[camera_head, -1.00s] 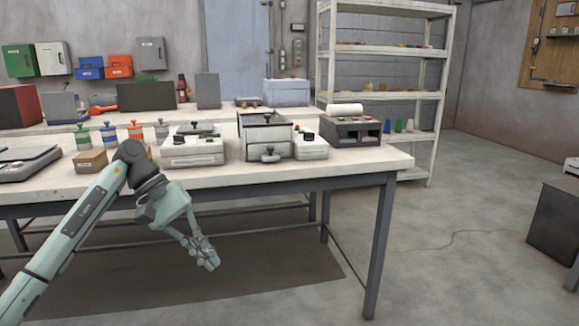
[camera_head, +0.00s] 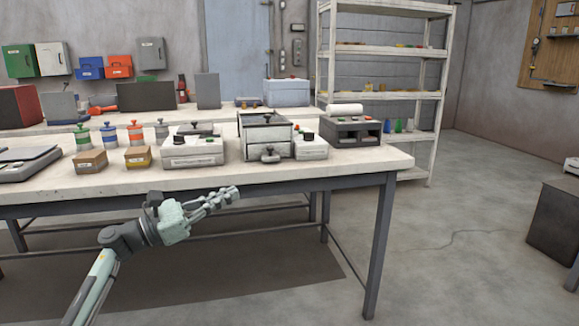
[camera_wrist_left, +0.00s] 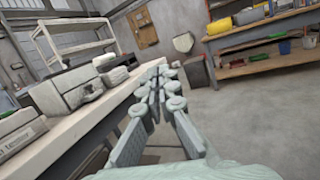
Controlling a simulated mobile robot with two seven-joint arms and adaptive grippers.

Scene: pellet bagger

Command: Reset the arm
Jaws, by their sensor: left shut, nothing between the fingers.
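My left gripper (camera_head: 228,195) is in front of the near edge of the workbench (camera_head: 330,168), slightly below its top. Its fingers point to the right in the head view and are closed together with nothing between them. The left wrist view shows the same shut fingers (camera_wrist_left: 160,85), with the bench running along the left side. My left arm reaches up from the bottom left of the head view. My right gripper does not show.
On the bench stand a white device (camera_head: 192,151), a metal bagger with a drawer (camera_head: 265,135), a dark box (camera_head: 350,131) and two small cardboard boxes, one of them at the front (camera_head: 90,161). A shelf rack (camera_head: 390,52) stands behind. The floor (camera_head: 460,230) right of the bench is clear.

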